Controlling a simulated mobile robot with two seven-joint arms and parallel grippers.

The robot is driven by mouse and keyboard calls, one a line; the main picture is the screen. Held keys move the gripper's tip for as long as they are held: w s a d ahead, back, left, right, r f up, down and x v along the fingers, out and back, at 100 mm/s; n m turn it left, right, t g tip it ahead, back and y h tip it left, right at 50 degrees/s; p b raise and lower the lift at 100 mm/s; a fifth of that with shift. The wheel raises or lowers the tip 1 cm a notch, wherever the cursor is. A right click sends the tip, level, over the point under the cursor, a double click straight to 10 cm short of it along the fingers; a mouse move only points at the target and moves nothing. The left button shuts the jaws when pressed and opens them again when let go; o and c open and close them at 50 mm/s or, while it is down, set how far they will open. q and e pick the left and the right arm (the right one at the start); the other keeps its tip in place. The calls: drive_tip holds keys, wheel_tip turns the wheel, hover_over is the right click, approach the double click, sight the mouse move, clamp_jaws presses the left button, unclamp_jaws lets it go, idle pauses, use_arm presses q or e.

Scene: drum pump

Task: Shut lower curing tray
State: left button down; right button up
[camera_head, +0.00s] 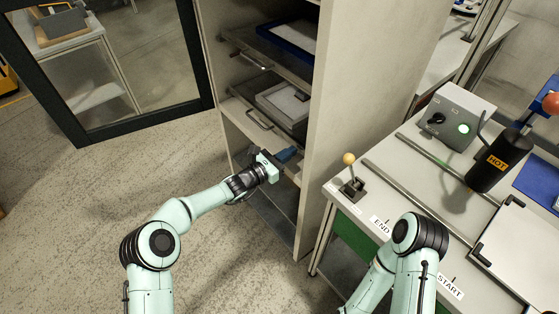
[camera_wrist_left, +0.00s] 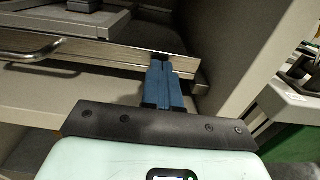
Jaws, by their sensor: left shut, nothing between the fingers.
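The lower curing tray (camera_head: 232,107) is in the cabinet, with a bar handle on its front and a pale framed piece (camera_head: 285,101) lying on it. In the left wrist view its metal front (camera_wrist_left: 110,55) runs across the picture, with the handle (camera_wrist_left: 30,52) at left. My left gripper (camera_head: 289,154) is shut and empty at the right end of that front. Its blue fingertips (camera_wrist_left: 161,64) meet the tray's front edge in the picture; I cannot tell whether they touch. My right arm shows at the bottom right, but its gripper is out of view.
An upper tray (camera_head: 240,52) with a blue-framed piece sits above. The cabinet's side wall (camera_head: 330,110) stands close right of my left gripper. Its glazed door (camera_head: 140,125) is open at left. A workbench (camera_head: 345,200) with a lever and rails stands right. The floor at left is clear.

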use_arm(q)
drive_tip(key=shift+w+d, duration=0.4)
drive_tip(key=shift+d, duration=0.2)
drive_tip(key=shift+r, duration=0.15)
drive_tip(key=shift+d+r, duration=0.1)
drive_tip(key=shift+r, duration=0.05)
use_arm(e)
drive_tip(key=shift+f, duration=0.1)
